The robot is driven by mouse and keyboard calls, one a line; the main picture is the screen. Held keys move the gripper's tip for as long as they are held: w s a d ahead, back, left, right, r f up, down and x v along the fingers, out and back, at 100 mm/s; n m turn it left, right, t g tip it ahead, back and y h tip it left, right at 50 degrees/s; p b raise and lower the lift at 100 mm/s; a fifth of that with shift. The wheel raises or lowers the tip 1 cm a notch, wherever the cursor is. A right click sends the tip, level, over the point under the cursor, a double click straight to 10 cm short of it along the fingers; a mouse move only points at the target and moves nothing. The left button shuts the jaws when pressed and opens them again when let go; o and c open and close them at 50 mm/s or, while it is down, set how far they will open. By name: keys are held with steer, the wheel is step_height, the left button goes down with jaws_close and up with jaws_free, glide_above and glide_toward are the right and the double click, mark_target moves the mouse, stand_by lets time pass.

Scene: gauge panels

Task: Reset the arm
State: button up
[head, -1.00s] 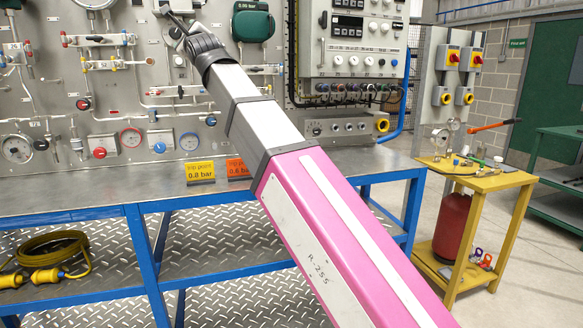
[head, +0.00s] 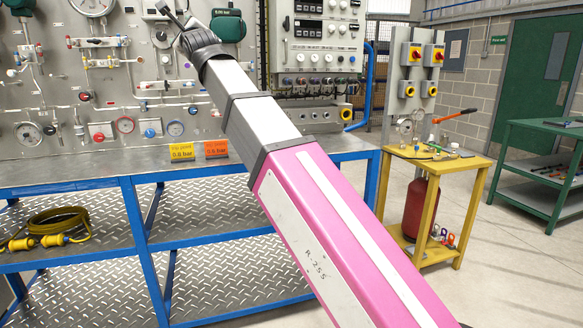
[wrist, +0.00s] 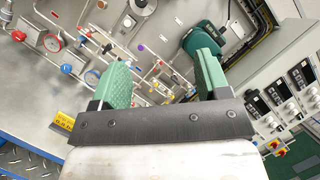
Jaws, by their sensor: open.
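My gripper (wrist: 160,78) shows in the wrist view with two green pads held wide apart and nothing between them. Behind it is the gauge panel (wrist: 135,35), seen tilted. In the head view my arm, with a pink and white link, reaches up and to the left, and its far end (head: 175,20) is in front of the gauge panel (head: 60,85). The fingertips are too small to make out there. A gap to the panel cannot be judged.
A blue-framed bench (head: 133,235) stands below the panel, bearing yellow and orange cards (head: 181,150). A yellow cart (head: 432,160) with a red cylinder (head: 421,205) stands right. A green table (head: 540,135) is at far right. Grey floor (head: 500,270) is open at the lower right.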

steer(key=w+d+f+n+g+h, duration=0.3)
steer(key=d+f, duration=0.5)
steer(key=f, duration=0.7)
steer(key=w+d+f+n+g+h, duration=0.1)
steer(key=w+d+f+n+h, duration=0.15)
steer(key=w+d+f, duration=0.85)
steer(key=s+d+f+n+g+h, duration=0.1)
steer(key=d+f+n+g+h, duration=0.2)
steer(key=f, duration=1.6)
steer(key=s+d+f+n+g+h, duration=0.2)
steer(key=s+d+f+g, duration=0.15)
steer(key=d+f, duration=0.6)
steer(key=s+d+f+n+g+h, duration=0.1)
steer(key=s+d+f+n+g, duration=0.2)
steer(key=d+f, duration=0.65)
steer(key=s+d+f+n+g, duration=0.2)
steer(key=s+d+f, duration=0.2)
steer(key=s+f, duration=0.3)
steer(key=s+d+f+n+g, duration=0.2)
steer(key=s+d+f+n, duration=0.1)
steer(key=s+f, duration=0.5)
step_height(320, 180, down, 3)
steer(key=shift+s+d+r, duration=0.1)
steer(key=shift+s+d, duration=0.15)
steer(key=shift+d, duration=0.45)
steer(key=shift+h, duration=0.25)
